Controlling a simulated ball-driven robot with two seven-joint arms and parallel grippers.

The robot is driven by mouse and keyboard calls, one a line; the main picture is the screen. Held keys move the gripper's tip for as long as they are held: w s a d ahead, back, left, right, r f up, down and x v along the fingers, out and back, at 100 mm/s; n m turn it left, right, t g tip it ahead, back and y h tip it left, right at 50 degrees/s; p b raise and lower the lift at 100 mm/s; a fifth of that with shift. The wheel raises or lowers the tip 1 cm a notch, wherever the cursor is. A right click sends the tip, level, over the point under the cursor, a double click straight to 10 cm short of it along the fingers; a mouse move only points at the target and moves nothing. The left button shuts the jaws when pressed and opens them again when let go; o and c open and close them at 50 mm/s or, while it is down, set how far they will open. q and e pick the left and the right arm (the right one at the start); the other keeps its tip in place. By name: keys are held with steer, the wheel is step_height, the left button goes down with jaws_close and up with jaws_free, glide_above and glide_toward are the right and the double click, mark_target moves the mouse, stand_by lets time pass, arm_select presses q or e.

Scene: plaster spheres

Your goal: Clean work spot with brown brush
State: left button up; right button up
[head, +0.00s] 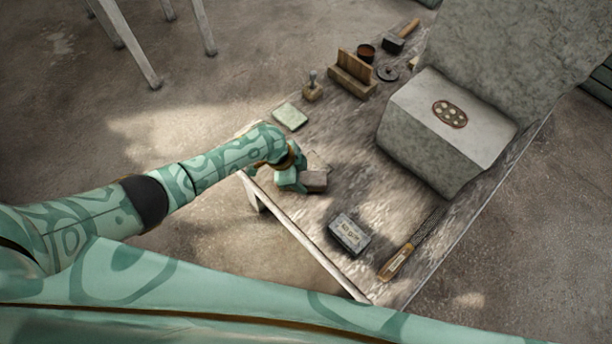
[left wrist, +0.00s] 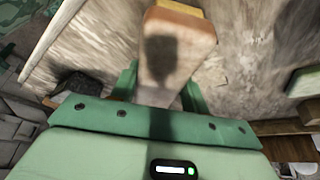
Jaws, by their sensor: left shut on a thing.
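My left gripper (head: 292,182) is at the left edge area of the worn table (head: 340,195). It is shut on a brown, block-shaped thing (head: 314,181) that looks like the brown brush. In the left wrist view the brush (left wrist: 178,48) sticks out between the green fingers (left wrist: 160,92), with a yellowish strip at its far end. The brush is low over the tabletop; I cannot tell whether it touches. A pale patch (head: 319,160) shows on the table just beyond it. My right gripper is not in view.
A grey stone block (head: 420,155) fills the right of the table. A dark labelled box (head: 349,234) and wooden-handled tool (head: 396,264) lie near the front. A green pad (head: 290,117), a stamp-like tool (head: 312,88) and a wooden rack (head: 352,80) stand farther back.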

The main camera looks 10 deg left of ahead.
arm_select(q)
steer(key=shift+s+a, duration=0.15)
steer(key=shift+a, duration=0.45)
steer(key=shift+d, duration=0.1)
steer(key=shift+w+d+r+p, duration=0.15)
steer(key=shift+d+r+p, duration=0.1)
steer(key=shift+d+r, duration=0.25)
steer(key=shift+w+d+r+p, duration=0.1)
steer(key=shift+d+r+p, duration=0.15)
steer(key=shift+d, duration=0.35)
